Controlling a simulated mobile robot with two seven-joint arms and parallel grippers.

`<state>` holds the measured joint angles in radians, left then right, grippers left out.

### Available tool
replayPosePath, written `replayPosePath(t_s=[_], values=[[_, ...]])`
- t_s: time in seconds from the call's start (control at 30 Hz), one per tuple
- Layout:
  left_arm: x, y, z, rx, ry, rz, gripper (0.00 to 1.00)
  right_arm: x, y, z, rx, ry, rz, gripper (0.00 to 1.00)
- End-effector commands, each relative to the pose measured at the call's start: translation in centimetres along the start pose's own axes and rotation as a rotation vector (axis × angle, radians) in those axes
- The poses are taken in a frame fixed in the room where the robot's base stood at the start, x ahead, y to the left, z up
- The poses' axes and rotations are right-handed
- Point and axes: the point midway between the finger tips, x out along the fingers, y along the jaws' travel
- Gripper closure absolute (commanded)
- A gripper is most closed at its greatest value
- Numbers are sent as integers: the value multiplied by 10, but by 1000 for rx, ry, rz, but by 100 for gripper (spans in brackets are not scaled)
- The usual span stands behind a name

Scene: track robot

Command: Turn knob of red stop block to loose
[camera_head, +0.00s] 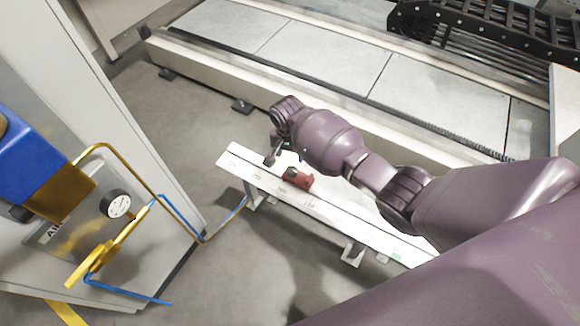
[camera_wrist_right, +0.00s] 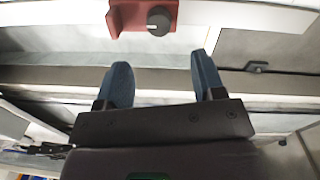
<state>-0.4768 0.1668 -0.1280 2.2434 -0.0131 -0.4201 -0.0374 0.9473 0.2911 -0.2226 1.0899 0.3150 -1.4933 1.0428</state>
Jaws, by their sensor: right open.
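The red stop block (camera_head: 306,181) sits on a narrow white rail (camera_head: 357,217). Its dark round knob (camera_head: 291,172) faces the near left side in the head view. In the right wrist view the red stop block (camera_wrist_right: 128,17) is at the top edge, partly cut off, and its knob (camera_wrist_right: 158,21) shows a pale marker line. My right gripper (camera_head: 272,158) is just left of and beyond the block in the head view. In the wrist view the two blue fingers of my right gripper (camera_wrist_right: 159,85) are apart, with nothing between them; the knob lies ahead of them, not touched. My left gripper does not show.
A grey cabinet stands at the left with a pressure gauge (camera_head: 117,205), yellow valve (camera_head: 88,263) and blue hoses. A long track platform (camera_head: 327,68) with a black cable chain (camera_head: 470,28) runs behind the rail. Grey floor (camera_head: 200,125) lies between.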

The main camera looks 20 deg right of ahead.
Motion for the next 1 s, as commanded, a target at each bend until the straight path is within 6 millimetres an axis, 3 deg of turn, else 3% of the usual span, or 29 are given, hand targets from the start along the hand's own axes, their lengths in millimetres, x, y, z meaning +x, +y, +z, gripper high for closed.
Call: replayPosePath(t_s=[0.03, 0.1, 0.4, 0.6, 0.97, 1.0], values=[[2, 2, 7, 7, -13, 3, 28, 19, 3, 4, -1, -10, 10, 37], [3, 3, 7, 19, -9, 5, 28, 33, 4, 4, -1, -12, 12, 37], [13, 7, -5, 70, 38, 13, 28, 79, 4, 4, -3, -10, 10, 37], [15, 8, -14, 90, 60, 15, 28, 90, 2, 2, -2, -5, 4, 37], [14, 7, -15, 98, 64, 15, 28, 90, 1, 1, -2, -1, 1, 37], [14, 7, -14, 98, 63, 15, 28, 90, 1, 1, -2, -1, 1, 44]])
